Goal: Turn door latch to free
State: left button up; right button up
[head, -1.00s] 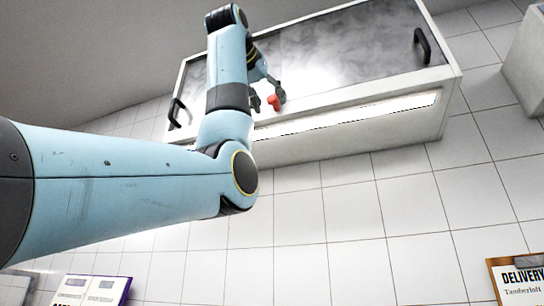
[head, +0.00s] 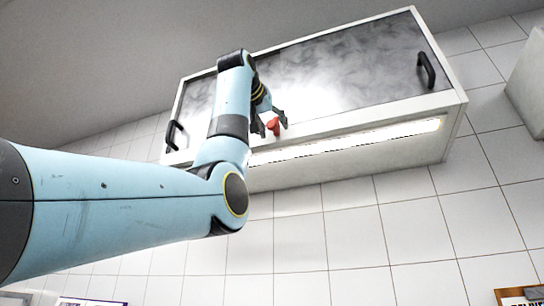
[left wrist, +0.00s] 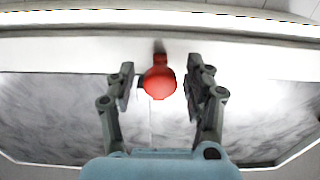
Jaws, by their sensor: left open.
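The red door latch (head: 273,125) sits at the lower edge of a wall cabinet's grey door (head: 330,70). In the left wrist view the latch (left wrist: 160,82) shows a round red knob with a short stem toward the cabinet's pale edge strip. My left gripper (head: 272,124) is at the latch, and in the left wrist view its open fingers (left wrist: 160,86) stand on either side of the knob. A small gap shows on both sides. My right gripper is not in view.
Dark handles stand at the door's left (head: 173,135) and right (head: 427,71). A lit strip (head: 350,139) runs along the cabinet's underside. A white box (head: 530,85) is at the right edge. A clipboard (head: 517,296) hangs at the lower right.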

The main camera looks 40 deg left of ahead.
pick_arm(q)
jog(key=c, duration=1)
jog(key=shift+w, duration=0.1)
grip_shut()
jog(key=shift+f, duration=0.1)
